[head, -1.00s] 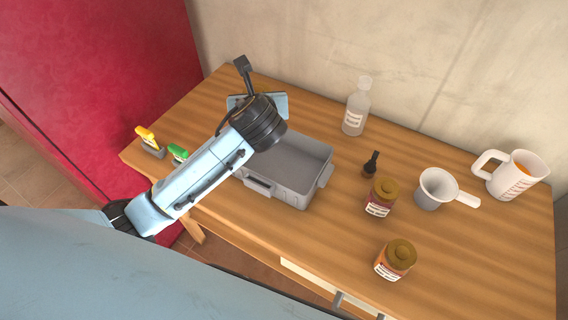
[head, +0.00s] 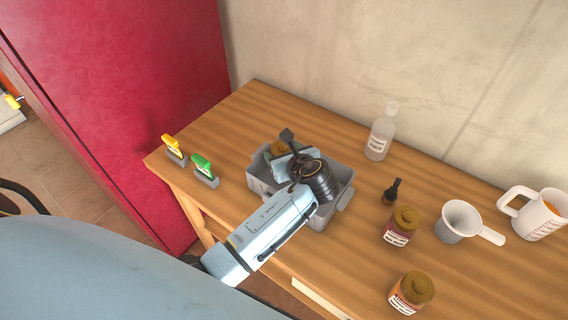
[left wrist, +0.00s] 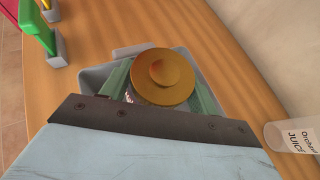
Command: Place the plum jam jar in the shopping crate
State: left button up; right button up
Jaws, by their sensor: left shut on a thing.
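The grey shopping crate (head: 262,186) sits on the wooden table, partly covered by my left arm. My left gripper (head: 287,150) is over the crate's far left part, shut on a jar with a golden-brown lid (head: 279,147). In the left wrist view the jar's round lid (left wrist: 162,76) sits between the two fingers, with the grey crate (left wrist: 96,76) around and below. The held jar's label and base are hidden, so I cannot read it or tell whether it touches the crate floor. My right gripper is not in view.
Two brown-lidded jars, one dark red (head: 398,230) and one orange (head: 408,296), stand right of the crate. A small dark bottle (head: 391,193), clear bottle (head: 380,135), saucepan-like cup (head: 458,222) and jug (head: 535,215) are nearby. Yellow (head: 173,150) and green (head: 204,169) items stand left.

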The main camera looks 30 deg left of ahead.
pick_arm(q)
notch_tip(320, 180, down, 3)
jog(key=shift+r+b, duration=0.15)
jog(key=shift+b, duration=0.25)
jog(key=shift+f, duration=0.3)
jog(key=o, duration=1.2)
jog(key=shift+o, duration=0.2)
jog(key=shift+s+d+r, duration=0.15)
jog(key=shift+d+r, duration=0.1)
jog(key=p+v, duration=0.2)
jog(key=v, duration=0.9)
jog(key=shift+d, duration=0.2)
jog(key=shift+s, duration=0.15)
